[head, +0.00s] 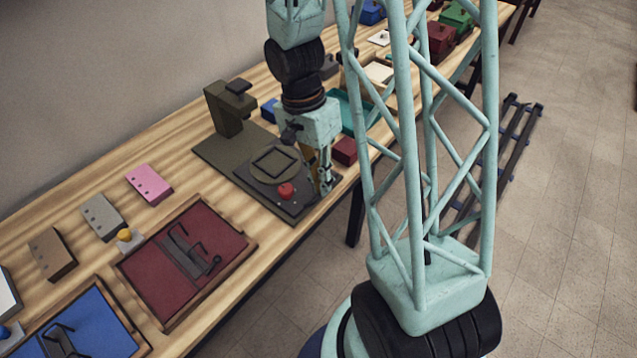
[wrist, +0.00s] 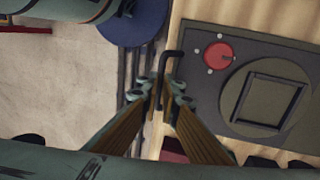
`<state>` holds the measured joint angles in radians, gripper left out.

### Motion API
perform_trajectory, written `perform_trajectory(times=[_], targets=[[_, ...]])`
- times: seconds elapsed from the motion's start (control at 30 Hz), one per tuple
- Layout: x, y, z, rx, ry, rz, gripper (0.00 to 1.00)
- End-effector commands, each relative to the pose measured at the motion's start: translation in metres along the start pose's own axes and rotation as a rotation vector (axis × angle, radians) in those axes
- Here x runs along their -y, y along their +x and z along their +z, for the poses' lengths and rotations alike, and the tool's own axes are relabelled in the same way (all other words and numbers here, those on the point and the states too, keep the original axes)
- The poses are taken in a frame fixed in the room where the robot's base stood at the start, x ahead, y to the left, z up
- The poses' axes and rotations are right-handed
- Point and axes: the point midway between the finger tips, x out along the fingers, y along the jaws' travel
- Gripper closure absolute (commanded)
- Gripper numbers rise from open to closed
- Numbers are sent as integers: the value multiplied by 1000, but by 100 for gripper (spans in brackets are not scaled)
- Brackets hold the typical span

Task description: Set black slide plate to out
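The black slide plate (head: 298,208) is a dark flat plate at the front of an olive machine; it also shows in the wrist view (wrist: 200,75). It bears a red knob (head: 286,190) and a round disc with a square frame (head: 272,163). A thin black bar handle (wrist: 164,63) sticks out at the plate's edge. My gripper (head: 323,188) points down at the plate's right front end. In the wrist view its fingertips (wrist: 165,91) are on either side of the handle, with a narrow gap between them. Contact with the handle cannot be made out.
The olive machine's upright (head: 228,110) stands behind the plate. A dark red block (head: 344,150) is close behind my gripper. A red framed tray (head: 180,260) with a black lever lies to the left.

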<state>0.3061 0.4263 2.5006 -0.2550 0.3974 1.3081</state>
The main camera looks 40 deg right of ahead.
Motion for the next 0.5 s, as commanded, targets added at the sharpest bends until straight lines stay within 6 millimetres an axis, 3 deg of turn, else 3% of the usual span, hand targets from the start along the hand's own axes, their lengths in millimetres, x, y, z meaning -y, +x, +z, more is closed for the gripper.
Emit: perform_trajectory(times=[0.17,0.2,0.33,0.5], targets=[[-7,5,3,7,-1,16,100],[-7,5,3,7,-1,17,93],[-7,5,3,7,-1,16,81],[-5,3,2,5,-1,12,80]])
